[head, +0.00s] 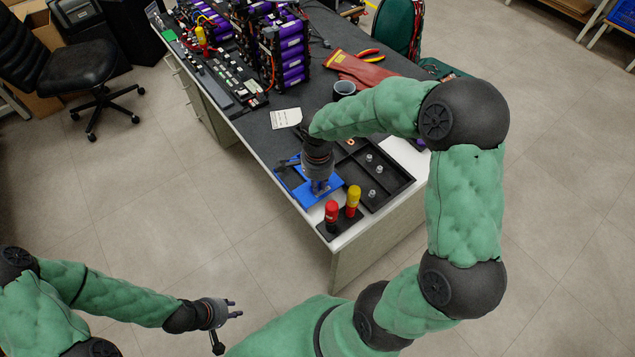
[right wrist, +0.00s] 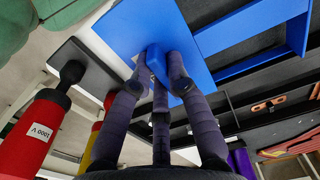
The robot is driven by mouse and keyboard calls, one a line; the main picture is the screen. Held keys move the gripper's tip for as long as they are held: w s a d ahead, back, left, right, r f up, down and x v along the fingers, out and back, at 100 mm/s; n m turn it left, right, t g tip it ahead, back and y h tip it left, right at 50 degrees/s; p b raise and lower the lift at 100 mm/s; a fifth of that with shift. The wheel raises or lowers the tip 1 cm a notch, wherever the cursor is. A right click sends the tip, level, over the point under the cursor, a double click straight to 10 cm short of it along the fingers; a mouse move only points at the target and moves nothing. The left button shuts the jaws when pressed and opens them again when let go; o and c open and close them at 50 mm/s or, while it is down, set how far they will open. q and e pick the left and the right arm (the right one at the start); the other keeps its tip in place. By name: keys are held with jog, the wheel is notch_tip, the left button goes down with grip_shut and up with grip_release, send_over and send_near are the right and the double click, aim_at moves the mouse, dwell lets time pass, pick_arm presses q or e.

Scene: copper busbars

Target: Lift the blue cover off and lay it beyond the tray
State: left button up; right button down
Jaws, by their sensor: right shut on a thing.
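The blue cover (right wrist: 125,30) is a flat plate with a raised knob. My right gripper (head: 318,188) is shut on that knob, and its fingers (right wrist: 160,65) close around it in the right wrist view. In the head view the blue cover (head: 322,197) shows below the gripper, partly hidden by it. A blue frame (right wrist: 250,28) with openings lies beside and partly behind the cover; I cannot tell whether they touch. The black tray (head: 411,183) lies to the right of the cover, with several small metal parts in it. My left gripper (head: 234,309) is open and empty, off the table.
A red-handled tool (head: 331,212) and a yellow-handled tool (head: 353,197) stand on a black base near the table corner. A white card (head: 286,118), dark cup (head: 344,88), red gloves (head: 357,72) and purple battery modules (head: 291,50) lie further back.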

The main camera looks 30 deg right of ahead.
jog(key=shift+f+b, duration=0.3)
jog(key=shift+f, duration=0.1)
jog(key=c, duration=1.1)
grip_release()
jog(key=shift+r+p, duration=2.8)
jog(key=shift+r, duration=1.25)
